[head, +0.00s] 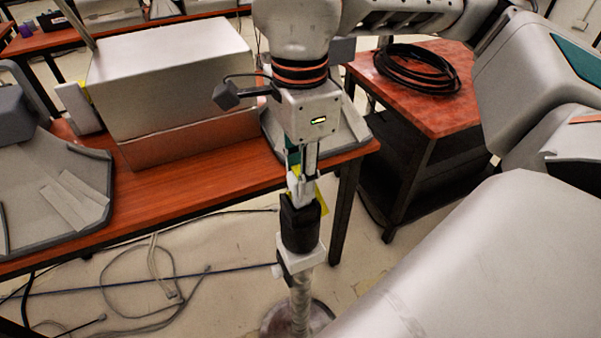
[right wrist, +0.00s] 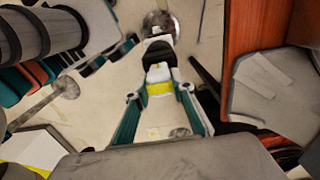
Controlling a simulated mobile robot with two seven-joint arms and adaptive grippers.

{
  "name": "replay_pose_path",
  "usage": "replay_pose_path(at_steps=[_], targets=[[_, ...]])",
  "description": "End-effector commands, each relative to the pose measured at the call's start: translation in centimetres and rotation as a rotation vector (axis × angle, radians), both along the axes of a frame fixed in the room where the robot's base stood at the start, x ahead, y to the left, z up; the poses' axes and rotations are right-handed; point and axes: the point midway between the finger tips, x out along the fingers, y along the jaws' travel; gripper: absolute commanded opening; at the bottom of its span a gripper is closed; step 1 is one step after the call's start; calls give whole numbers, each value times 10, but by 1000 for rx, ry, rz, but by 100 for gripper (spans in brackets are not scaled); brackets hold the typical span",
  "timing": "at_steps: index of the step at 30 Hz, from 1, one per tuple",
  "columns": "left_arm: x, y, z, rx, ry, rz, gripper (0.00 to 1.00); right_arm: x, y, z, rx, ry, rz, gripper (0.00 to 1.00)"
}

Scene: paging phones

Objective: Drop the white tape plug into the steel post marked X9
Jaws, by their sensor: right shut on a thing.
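My right gripper (head: 301,180) points straight down and is shut on the white tape plug (head: 302,192); yellow shows beside it. In the right wrist view the gripper (right wrist: 160,93) has its teal fingers either side of the plug (right wrist: 159,72), with a yellow band near. Directly below is a steel post (head: 300,300) with a black cup-like top (head: 300,232), a white collar and a round base. The plug's lower end meets or overlaps the cup's rim; I cannot tell whether it is inside. No X9 mark is readable. My left gripper is not in view.
A red-brown table (head: 215,165) stands left of the post, carrying a large metal box (head: 175,80) and grey sloped units (head: 60,195). Another table (head: 440,110) at the right holds a black cable coil (head: 415,68). Loose cables (head: 155,270) lie on the floor.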

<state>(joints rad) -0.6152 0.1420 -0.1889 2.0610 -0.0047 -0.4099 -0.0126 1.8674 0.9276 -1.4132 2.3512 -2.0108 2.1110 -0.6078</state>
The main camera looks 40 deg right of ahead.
Motion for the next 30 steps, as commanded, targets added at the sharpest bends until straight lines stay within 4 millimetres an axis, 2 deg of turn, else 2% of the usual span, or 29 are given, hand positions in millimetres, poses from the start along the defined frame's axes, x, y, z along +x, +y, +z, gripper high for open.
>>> replay_pose_path(at_steps=[17, 30], targets=[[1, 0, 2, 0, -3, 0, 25, 0, 0, 0, 1, -1, 0, 2], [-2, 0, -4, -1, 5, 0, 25, 0, 0, -7, 1, 0, 0, 2]])
